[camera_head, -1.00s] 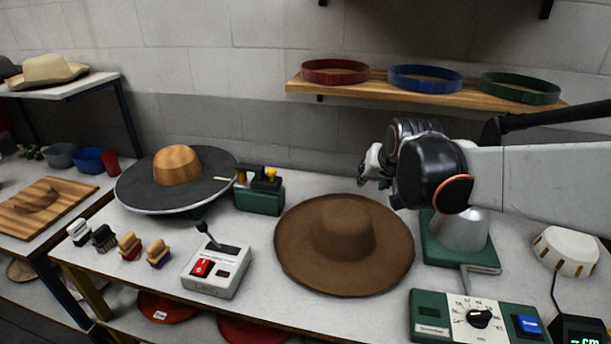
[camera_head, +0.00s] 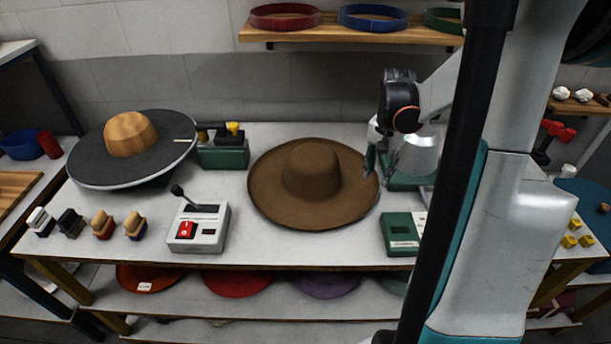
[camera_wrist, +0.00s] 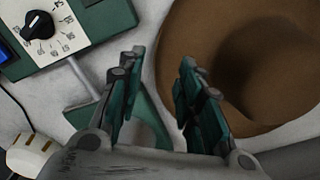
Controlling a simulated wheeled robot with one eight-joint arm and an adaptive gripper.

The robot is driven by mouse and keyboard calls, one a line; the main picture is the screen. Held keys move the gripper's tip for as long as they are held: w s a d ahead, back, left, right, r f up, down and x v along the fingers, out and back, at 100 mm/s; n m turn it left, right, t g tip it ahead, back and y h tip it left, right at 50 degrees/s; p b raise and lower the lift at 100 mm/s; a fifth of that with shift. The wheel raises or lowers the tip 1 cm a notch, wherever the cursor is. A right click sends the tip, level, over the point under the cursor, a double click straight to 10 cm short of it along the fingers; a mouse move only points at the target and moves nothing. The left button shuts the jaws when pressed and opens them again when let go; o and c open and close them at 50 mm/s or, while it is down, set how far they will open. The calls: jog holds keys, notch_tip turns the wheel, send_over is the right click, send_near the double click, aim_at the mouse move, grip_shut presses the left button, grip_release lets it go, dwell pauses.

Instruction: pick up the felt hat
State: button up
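The brown felt hat (camera_head: 312,184) lies brim down on the white table, its round crown up. My gripper (camera_head: 376,158) is at the right edge of its brim in the head view. In the wrist view the hat (camera_wrist: 222,42) fills the upper right, and my gripper (camera_wrist: 158,95) has its two fingers spread with nothing between them. The fingers point toward the table beside the brim. I cannot tell whether the right finger touches the brim.
A green dial box (camera_wrist: 62,38) and a grey-and-green device (camera_head: 410,165) stand right of the hat. A switch box (camera_head: 198,228), a green tool block (camera_head: 223,152) and a black disc with a wooden crown (camera_head: 95,165) stand left. A shelf (camera_head: 350,34) hangs behind.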

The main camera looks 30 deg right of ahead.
jog(key=b, duration=0.2)
send_over(372, 201)
jog(key=f, duration=0.6)
jog(key=shift+w+d+f, duration=0.1)
jog(key=shift+w+d, duration=0.1)
jog(key=shift+w, duration=0.05)
jog(key=shift+s+a+f+b, duration=0.15)
jog(key=shift+f+b, duration=0.4)
jog(key=shift+f, duration=0.8)
jog(key=shift+s+a+f+b, duration=0.1)
jog(key=shift+f+b, duration=0.45)
jog(key=shift+f, duration=0.8)
jog(key=shift+r, duration=0.1)
jog(key=shift+c, duration=0.3)
grip_shut()
